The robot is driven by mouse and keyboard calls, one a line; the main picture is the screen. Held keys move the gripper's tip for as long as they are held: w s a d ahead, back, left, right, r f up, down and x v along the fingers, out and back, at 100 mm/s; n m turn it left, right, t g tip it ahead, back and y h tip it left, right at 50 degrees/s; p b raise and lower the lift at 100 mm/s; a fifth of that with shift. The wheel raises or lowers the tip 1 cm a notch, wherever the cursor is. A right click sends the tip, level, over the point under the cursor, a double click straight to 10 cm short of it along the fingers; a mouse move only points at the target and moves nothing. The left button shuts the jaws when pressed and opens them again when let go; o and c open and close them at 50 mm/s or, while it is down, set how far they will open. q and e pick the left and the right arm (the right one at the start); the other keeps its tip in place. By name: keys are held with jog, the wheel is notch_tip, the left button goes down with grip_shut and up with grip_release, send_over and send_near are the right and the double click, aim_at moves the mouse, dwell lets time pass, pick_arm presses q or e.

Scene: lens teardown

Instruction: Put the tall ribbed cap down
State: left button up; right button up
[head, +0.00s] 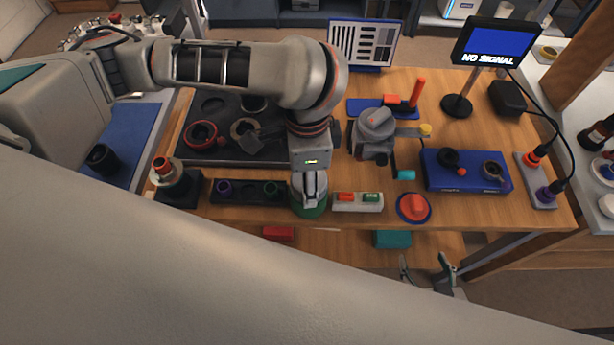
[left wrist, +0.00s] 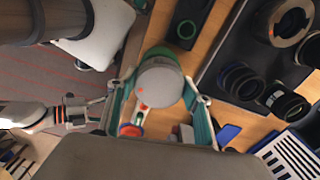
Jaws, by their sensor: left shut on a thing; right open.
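My left gripper (head: 310,192) points down near the table's front edge. In the left wrist view, its teal-edged fingers (left wrist: 160,98) are on either side of a pale grey, round-topped piece, the tall ribbed cap (left wrist: 160,86). The cap is seen end-on and its ribs cannot be made out. A green round piece (head: 309,209) lies directly below the gripper; its green edge also shows past the cap in the left wrist view (left wrist: 155,52). I cannot tell whether the cap touches it. My right gripper (head: 425,268) is open and empty, in front of the table's edge.
A dark strip holder (head: 238,198) stands left of the green piece, and a white block (head: 358,207) stands close on its right. A red knob on a blue disc (head: 413,208) is further right. A large dark tray (head: 212,154) and a grey device (head: 376,133) are behind.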

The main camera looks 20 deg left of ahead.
jog(key=shift+r, duration=0.1)
pick_arm(q)
jog(key=o, duration=1.1)
jog(key=shift+f, duration=0.1)
jog(key=shift+c, duration=0.2)
pick_arm(e)
jog(key=shift+w+r, duration=0.15)
jog(key=shift+r, duration=0.1)
pick_arm(q)
jog(key=shift+r, duration=0.2)
notch_tip(320, 180, up, 12)
jog(key=p, duration=0.2)
jog(key=shift+p, duration=0.35)
pick_arm(e)
notch_tip(320, 180, up, 3)
jog(key=shift+f, duration=0.2)
pick_arm(q)
jog(key=shift+s+f, duration=0.1)
